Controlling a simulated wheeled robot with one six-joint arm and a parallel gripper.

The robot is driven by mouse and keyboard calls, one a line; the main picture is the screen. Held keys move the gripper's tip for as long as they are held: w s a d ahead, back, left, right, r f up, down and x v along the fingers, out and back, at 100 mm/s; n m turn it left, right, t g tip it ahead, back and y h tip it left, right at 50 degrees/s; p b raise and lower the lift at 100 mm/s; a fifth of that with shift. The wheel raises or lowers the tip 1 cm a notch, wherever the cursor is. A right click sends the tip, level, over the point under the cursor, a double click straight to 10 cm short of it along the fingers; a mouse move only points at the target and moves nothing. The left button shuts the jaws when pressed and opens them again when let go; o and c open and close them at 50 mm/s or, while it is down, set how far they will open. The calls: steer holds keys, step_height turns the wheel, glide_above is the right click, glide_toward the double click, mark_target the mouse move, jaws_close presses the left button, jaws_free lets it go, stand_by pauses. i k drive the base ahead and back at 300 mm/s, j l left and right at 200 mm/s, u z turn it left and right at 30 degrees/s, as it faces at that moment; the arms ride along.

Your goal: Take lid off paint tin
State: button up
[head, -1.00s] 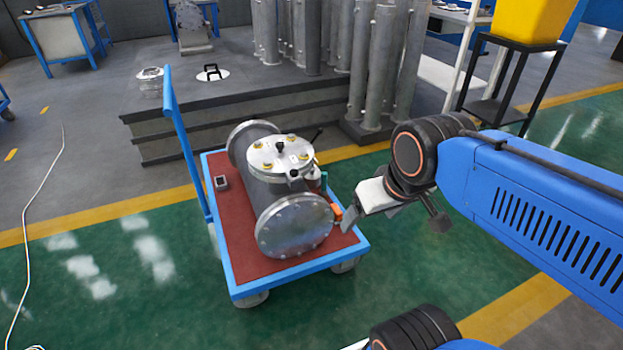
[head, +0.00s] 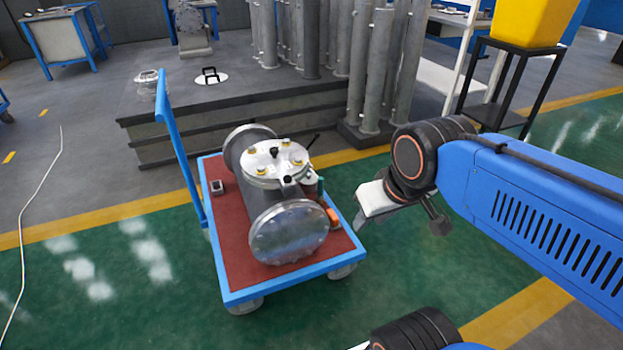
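No paint tin is clearly recognisable. A grey flanged shell (head: 240,200) lies on a red-topped blue cart (head: 240,262). A round light cover (head: 272,162) with several yellowish knobs and a dark central knob sits on its top. A disc-shaped flange (head: 288,232) closes its near end. A small silver can-like vessel (head: 147,86) stands on the grey platform, its top too small to read. My gripper (head: 358,224) hangs to the right of the cart, apart from the shell. Its fingers are small and partly hidden, so their opening cannot be told.
A small orange item (head: 333,217) and a teal item (head: 320,186) are beside the shell. Tall grey pipes (head: 378,70) stand behind. The green floor (head: 110,265) left of the cart is largely clear.

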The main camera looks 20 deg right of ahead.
mark_target(310, 179)
steer(key=i+l+u, duration=0.2)
steer(key=l, duration=0.9)
steer(key=l+u, duration=0.2)
steer(key=l, duration=0.95)
steer(key=i+l+u, duration=0.15)
steer(key=l, duration=0.25)
steer(key=i+l+u, duration=0.15)
steer(key=l, duration=0.25)
steer(key=i+l+u, duration=0.15)
steer(key=l, duration=0.3)
steer(key=l+u, duration=0.15)
steer(key=l, duration=0.3)
steer(key=i+l+u, duration=0.15)
steer(key=l, duration=0.3)
steer(key=i+l, duration=0.25)
steer(key=i+l+u, duration=0.1)
steer(key=i+l, duration=0.15)
steer(key=l, duration=0.2)
steer(key=i+l+u, duration=0.1)
steer(key=i+l, duration=0.15)
steer(key=l, duration=0.1)
